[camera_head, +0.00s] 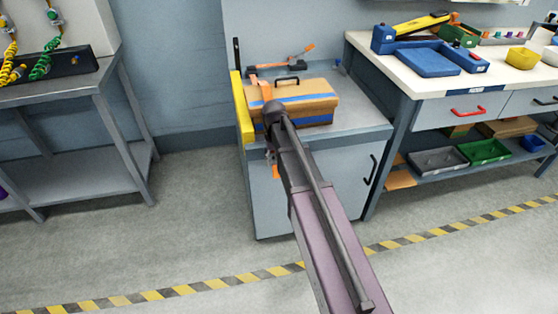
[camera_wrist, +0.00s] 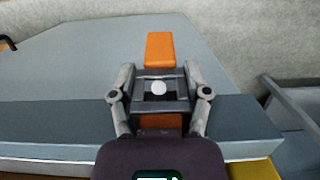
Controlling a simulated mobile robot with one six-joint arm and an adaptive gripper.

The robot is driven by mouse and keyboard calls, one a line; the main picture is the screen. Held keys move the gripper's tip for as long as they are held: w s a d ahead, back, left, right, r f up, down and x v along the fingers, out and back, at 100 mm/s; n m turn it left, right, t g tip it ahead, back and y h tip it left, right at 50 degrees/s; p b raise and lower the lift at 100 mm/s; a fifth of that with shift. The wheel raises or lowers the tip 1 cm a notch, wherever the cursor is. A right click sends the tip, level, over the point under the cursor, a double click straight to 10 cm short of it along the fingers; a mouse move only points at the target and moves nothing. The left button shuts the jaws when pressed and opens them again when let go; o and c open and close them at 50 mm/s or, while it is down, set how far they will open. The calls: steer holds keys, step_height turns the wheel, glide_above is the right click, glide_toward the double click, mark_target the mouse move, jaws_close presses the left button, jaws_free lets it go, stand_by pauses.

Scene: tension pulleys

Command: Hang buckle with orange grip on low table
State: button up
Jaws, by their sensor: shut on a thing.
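In the wrist view, my gripper (camera_wrist: 160,88) is shut on a piece with an orange grip (camera_wrist: 159,48), apparently the buckle. Orange shows on both sides of the fingers, with a pale round spot between them. The fingers hide the rest of its shape. In the head view, my gripper (camera_head: 272,150) is at the front left of the low table (camera_head: 355,118), mostly hidden by my arm. In the wrist view, the low table's front face (camera_wrist: 90,65) lies behind the held piece. I cannot tell whether the piece touches it.
A tan toolbox (camera_head: 305,98) with blue stripes stands on the low table, beside a yellow bar (camera_head: 242,108) at the left edge. A dark tool with an orange tip (camera_head: 285,63) lies behind. A workbench (camera_head: 450,84) stands right. The floor in front is clear.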

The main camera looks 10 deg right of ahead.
steer(key=o, duration=1.2)
steer(key=shift+s, duration=0.1)
steer(key=s+d+t, duration=0.1)
steer(key=s+t, duration=0.1)
steer(key=s, duration=1.6)
step_height(320, 180, up, 26)
steer(key=w+p, duration=0.1)
steer(key=p, duration=2.5)
steer(key=shift+w+f, duration=0.15)
steer(key=shift+f, duration=0.05)
